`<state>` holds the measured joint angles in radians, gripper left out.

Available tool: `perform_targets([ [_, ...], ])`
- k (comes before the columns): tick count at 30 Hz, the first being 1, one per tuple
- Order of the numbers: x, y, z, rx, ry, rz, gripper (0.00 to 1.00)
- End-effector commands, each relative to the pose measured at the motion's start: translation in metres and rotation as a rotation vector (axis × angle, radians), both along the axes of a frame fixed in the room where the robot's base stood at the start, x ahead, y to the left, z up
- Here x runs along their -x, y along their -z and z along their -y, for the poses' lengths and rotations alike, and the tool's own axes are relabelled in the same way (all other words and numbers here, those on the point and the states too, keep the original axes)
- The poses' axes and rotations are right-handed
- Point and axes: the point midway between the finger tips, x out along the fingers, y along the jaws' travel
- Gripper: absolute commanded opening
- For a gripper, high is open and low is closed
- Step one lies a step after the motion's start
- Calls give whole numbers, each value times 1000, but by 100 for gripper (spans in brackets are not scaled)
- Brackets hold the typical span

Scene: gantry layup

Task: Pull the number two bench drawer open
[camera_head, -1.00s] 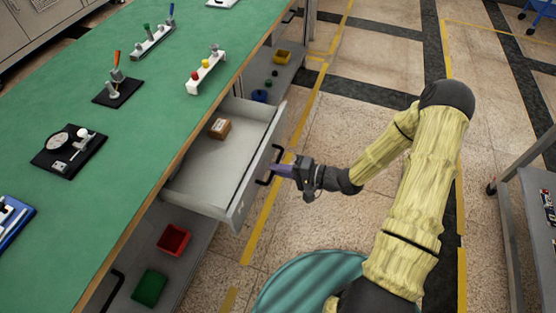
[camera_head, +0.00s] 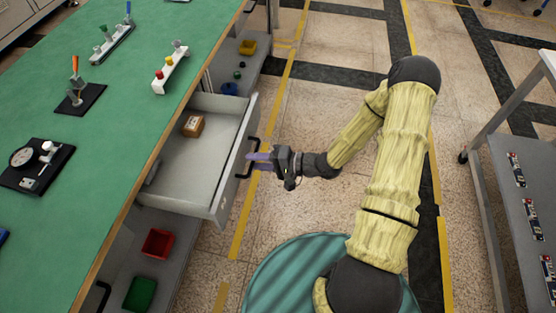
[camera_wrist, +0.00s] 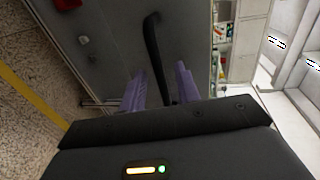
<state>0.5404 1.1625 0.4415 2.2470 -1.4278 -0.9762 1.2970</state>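The grey bench drawer (camera_head: 194,165) stands well out from under the green-topped bench (camera_head: 118,95). A small brown box (camera_head: 193,126) lies inside it. I cannot read a number on the drawer. Its black bar handle (camera_head: 248,160) is on the front panel; the handle also shows in the wrist view (camera_wrist: 152,45). My gripper (camera_head: 258,161) is at the handle, with its two purple fingers apart. In the wrist view the handle runs between the fingers (camera_wrist: 160,85), with a gap visible. Any light contact with a finger is hard to tell.
Below the drawer are a red bin (camera_head: 158,243) and a green bin (camera_head: 140,293) on a shelf. A grey cart (camera_head: 510,200) stands at the right. Fixtures, including a dial gauge (camera_head: 22,157), stand on the bench.

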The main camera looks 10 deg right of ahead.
Motion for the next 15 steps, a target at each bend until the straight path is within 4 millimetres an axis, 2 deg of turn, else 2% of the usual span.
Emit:
perform_targets([
  [7,4,-4,15,2,3,2,32],
  [15,20,-14,61,2,4,1,32],
])
